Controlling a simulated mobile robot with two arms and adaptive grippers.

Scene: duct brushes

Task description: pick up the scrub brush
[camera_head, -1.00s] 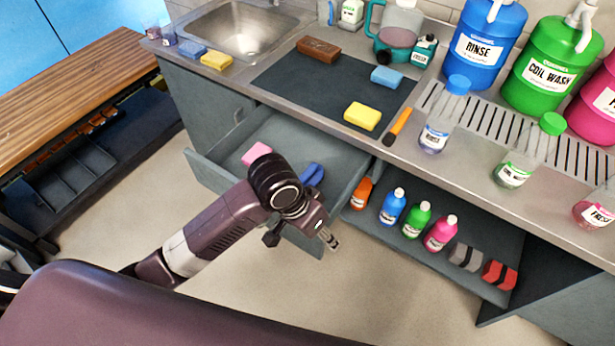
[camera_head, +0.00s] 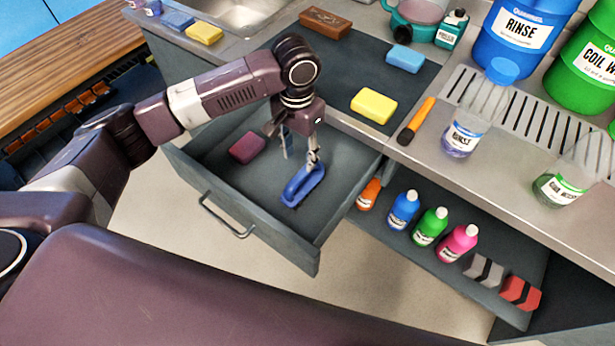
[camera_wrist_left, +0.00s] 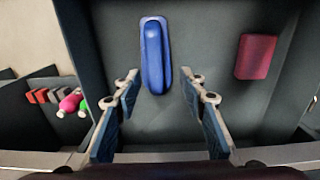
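The blue scrub brush (camera_head: 303,186) lies in the open drawer, bristle side not clearly visible. In the left wrist view the brush (camera_wrist_left: 155,55) shows lengthwise, its near end between the fingertips. My left gripper (camera_head: 300,158) points down into the drawer above the brush. In the left wrist view my left gripper (camera_wrist_left: 160,88) is open, one finger on each side of the brush's near end, with gaps on both sides. I cannot tell how far above the brush the fingertips are. My right gripper is not in view.
The open drawer (camera_head: 335,195) also holds a dark pink sponge (camera_head: 247,147). Its front wall has a handle (camera_head: 225,217). The counter edge is close behind my left wrist. A lower shelf at right holds several small bottles (camera_head: 430,226).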

